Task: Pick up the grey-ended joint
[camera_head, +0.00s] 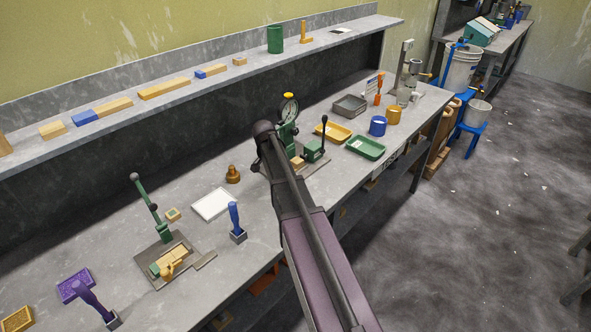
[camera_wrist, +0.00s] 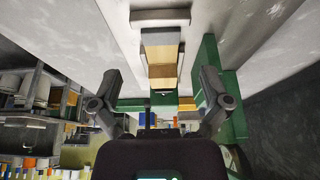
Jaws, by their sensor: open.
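The grey-ended joint (camera_wrist: 161,54) shows in the wrist view as a short wooden piece, grey at its upper end and tan below. It lies in line with the gap of my gripper (camera_wrist: 160,74). My gripper is open, with one finger on each side of the joint and apart from it. A green press part stands close by the right finger. In the head view a small wooden block (camera_head: 298,162) sits at the green press with a dial (camera_head: 288,110); I cannot tell its end colour there. My arm hides most of the gripper in that view.
The workbench (camera_head: 110,235) holds a second green lever press (camera_head: 163,232), a white tray (camera_head: 211,204), a blue-handled stamp (camera_head: 236,222), a yellow tray (camera_head: 333,132) and a green tray (camera_head: 366,148). The back shelf (camera_head: 210,85) bears wooden and blue-ended pieces. Open floor lies to the right.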

